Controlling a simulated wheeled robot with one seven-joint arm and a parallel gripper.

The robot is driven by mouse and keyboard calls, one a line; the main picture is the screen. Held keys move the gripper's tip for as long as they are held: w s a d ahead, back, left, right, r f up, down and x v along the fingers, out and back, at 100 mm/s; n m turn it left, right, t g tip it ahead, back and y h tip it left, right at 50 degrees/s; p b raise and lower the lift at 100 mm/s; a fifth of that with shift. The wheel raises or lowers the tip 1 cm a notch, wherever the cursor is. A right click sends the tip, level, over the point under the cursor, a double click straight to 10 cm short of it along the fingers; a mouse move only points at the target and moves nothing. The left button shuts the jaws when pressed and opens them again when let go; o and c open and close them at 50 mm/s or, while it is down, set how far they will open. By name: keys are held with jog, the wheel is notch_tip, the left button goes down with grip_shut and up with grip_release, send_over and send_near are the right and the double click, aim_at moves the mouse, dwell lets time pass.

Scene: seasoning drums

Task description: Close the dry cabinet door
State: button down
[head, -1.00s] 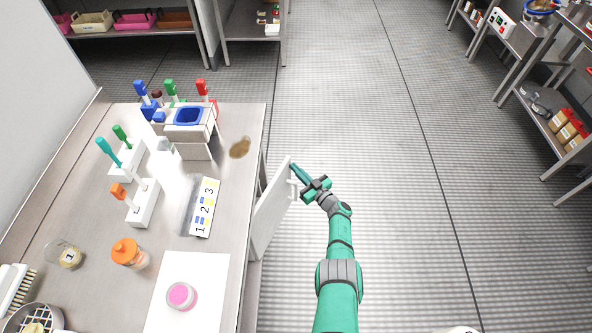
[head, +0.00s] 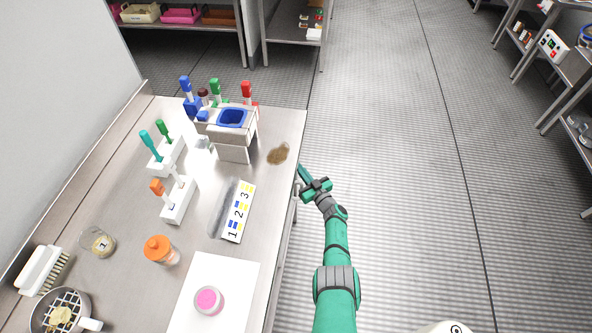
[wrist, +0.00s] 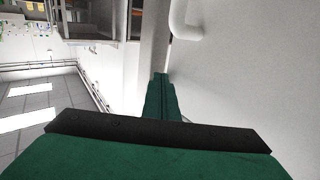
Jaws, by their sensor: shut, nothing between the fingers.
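The dry cabinet door fills the right side of the wrist view as a plain white panel (wrist: 245,80). Its white curved handle (wrist: 183,22) is at the top of that view. In the head view the door is nearly edge-on below the bench's right edge, mostly hidden, so I cannot tell whether it is fully closed. My gripper (head: 303,172) is at the bench's right side, by the door. In the wrist view its green fingers (wrist: 161,80) are together and empty, close alongside the panel. Whether they touch it is unclear.
The steel bench (head: 130,165) holds a drum rack (head: 235,135), a number strip (head: 239,212), an orange-lidded jar (head: 159,250) and a pink-topped container (head: 208,300) on a white sheet. The floor (head: 410,200) right of my arm is clear.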

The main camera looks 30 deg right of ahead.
jog(key=shift+w+a, duration=0.2)
dwell(0.3)
jog(key=shift+s, duration=0.15)
jog(key=s, duration=1.1)
